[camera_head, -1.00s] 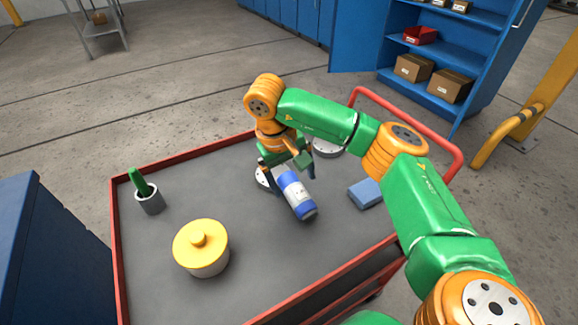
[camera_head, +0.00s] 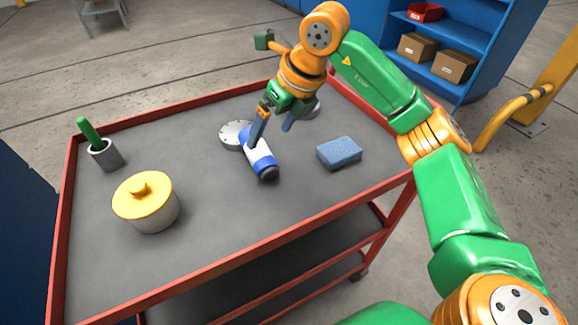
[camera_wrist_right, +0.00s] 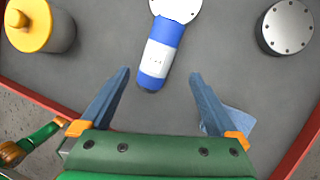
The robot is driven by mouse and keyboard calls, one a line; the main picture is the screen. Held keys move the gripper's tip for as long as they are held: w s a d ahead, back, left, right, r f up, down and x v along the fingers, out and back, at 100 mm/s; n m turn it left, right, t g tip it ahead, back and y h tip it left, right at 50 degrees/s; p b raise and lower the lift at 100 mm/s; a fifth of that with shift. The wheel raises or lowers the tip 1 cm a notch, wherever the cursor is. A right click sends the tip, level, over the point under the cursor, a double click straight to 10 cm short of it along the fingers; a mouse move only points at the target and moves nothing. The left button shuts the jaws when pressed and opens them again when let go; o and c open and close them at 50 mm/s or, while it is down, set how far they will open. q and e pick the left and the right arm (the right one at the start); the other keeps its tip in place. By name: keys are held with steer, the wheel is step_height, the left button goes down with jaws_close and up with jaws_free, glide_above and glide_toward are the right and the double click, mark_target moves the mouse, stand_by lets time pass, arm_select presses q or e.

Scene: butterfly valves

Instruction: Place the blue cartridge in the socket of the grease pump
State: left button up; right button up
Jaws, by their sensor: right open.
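The blue cartridge (camera_head: 259,158), blue with a white label band and a dark end, lies on the cart top. My right gripper (camera_head: 271,135) is open above it, fingers pointing down, holding nothing. In the right wrist view the cartridge (camera_wrist_right: 160,50) lies beyond and between the spread fingertips (camera_wrist_right: 160,73), apart from both fingers. A green and orange part at the lower left of that view looks like my left gripper (camera_wrist_right: 40,136); its fingers cannot be made out. I cannot tell which object is the grease pump, and no socket is clearly visible.
A silver bolted disc (camera_head: 235,134) lies at the cartridge's far end; another (camera_wrist_right: 287,27) stands to the right.

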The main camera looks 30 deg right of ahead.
mark_target(262, 146)
steer(key=f+m, duration=0.1)
steer(key=f, duration=0.1)
steer(key=w+a+f+m, duration=0.2)
steer(key=f, duration=0.1)
steer(key=shift+w+f+p, duration=0.15)
steer(key=shift+f+p, duration=0.15)
steer(key=shift+p, duration=0.05)
steer(key=shift+w+f+t, duration=0.2)
steer(key=shift+f+t, duration=0.1)
steer(key=shift+f, duration=0.15)
jaws_close()
